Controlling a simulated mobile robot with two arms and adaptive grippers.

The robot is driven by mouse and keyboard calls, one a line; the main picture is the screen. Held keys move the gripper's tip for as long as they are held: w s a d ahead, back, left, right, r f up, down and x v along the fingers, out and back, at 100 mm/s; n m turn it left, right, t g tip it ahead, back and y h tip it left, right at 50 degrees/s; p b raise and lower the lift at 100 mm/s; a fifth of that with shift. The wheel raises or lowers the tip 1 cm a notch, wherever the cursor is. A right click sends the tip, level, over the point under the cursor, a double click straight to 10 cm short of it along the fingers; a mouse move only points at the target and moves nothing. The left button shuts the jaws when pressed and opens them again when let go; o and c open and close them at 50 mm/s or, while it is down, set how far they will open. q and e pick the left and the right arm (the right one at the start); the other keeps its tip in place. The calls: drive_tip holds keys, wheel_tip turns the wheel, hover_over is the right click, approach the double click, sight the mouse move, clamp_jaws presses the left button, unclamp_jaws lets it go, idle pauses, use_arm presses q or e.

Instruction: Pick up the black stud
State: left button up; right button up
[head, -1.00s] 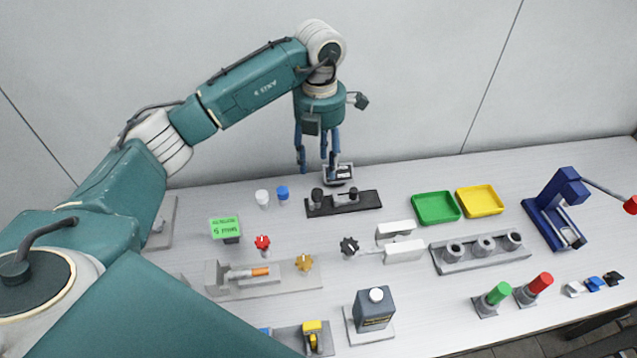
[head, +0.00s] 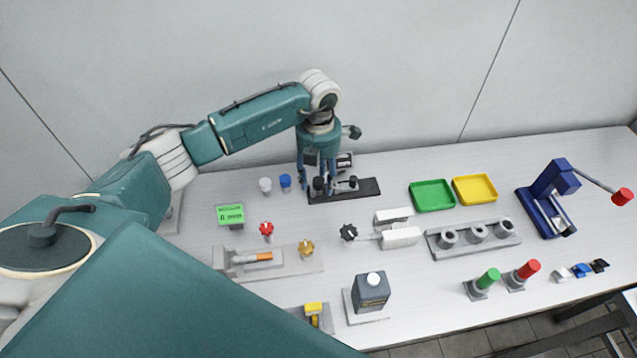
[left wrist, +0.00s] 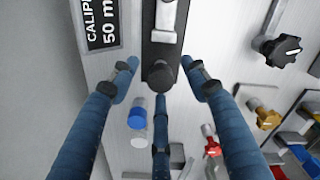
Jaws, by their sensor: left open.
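The black stud (left wrist: 160,76) is a dark round peg standing at one end of a black plate (left wrist: 164,16), which also carries a silver part. In the head view the plate (head: 366,188) lies near the back of the table, and the stud (head: 318,184) shows partly between my fingers. My left gripper (head: 327,184) points down over the left end of the plate. In the left wrist view my left gripper (left wrist: 160,80) is open, with its blue fingers spread around the stud. I cannot tell whether any finger touches it. My right gripper is not in view.
A blue cap (head: 285,181) and a white cap (head: 265,185) stand close left of the gripper. A caliper sign (left wrist: 103,22) stands behind the plate. A black star knob (head: 349,232) is in front. Green (head: 433,207) and yellow trays lie right.

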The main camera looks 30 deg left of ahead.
use_arm(q)
drive_tip(key=c, duration=1.1)
clamp_jaws()
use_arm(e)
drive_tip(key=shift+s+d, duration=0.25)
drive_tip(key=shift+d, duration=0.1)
use_arm(q)
drive_tip(key=shift+r, duration=0.1)
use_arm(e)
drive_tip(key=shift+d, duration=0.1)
